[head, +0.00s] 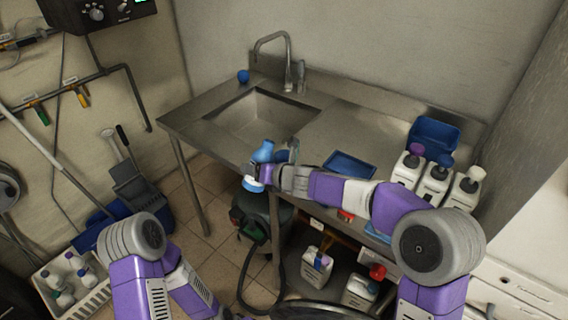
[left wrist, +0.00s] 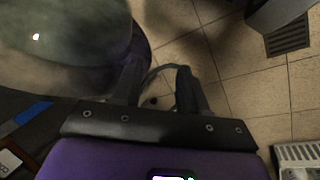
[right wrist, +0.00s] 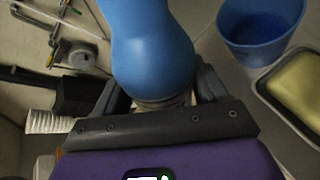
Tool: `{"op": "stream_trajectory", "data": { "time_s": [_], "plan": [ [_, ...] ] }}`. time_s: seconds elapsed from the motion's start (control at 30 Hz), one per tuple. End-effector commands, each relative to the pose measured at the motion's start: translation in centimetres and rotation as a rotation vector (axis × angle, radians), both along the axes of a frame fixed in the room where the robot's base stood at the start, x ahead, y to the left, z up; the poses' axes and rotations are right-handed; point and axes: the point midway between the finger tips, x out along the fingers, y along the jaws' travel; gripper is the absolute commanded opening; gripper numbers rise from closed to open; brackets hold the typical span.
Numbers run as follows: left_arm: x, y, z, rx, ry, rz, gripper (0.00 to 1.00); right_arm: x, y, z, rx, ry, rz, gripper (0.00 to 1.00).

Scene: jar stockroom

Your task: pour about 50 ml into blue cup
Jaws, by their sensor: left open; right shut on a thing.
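The bottle's far end runs out of the top of the right wrist view. The blue cup (right wrist: 262,28) stands to its right, apart from it, its open mouth showing; no liquid level can be made out. In the head view my right gripper (head: 278,178) is at the counter's front edge. My left gripper (left wrist: 158,90) is open and empty, over the tiled floor.
The steel counter (head: 340,125) has a sink (head: 262,115), a blue tray (head: 349,164), a blue bin (head: 433,137) and white jugs (head: 435,185). A dark canister (head: 262,210) stands below.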

Motion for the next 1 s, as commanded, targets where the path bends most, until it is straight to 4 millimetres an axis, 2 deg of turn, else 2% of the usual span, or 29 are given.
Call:
{"op": "stream_trajectory", "data": {
  "time_s": [0.03, 0.33, 0.47, 0.73, 1.0],
  "plan": [
    [0.0, 0.0, -1.0, 0.000, 0.000, 0.000, 0.43, -0.1, 0.1, -0.3, -0.018, -0.022, 0.001, 0.35],
    [0.0, 0.0, -4.3, 0.000, 0.000, 0.000, 0.43, -0.3, 0.5, -0.3, -0.143, -0.143, 0.002, 0.35],
    [0.0, 0.0, -3.5, 0.000, 0.000, 0.000, 0.43, -0.2, 0.2, -0.1, -0.163, -0.148, 0.001, 0.35],
    [0.0, 0.0, -3.4, 0.000, 0.000, 0.000, 0.43, 0.0, 0.3, 0.4, -0.195, -0.203, -0.003, 0.35],
    [0.0, 0.0, -3.5, 0.000, 0.000, 0.000, 0.43, -0.2, 0.5, 0.1, -0.301, -0.303, -0.001, 0.35]
  ]
}}
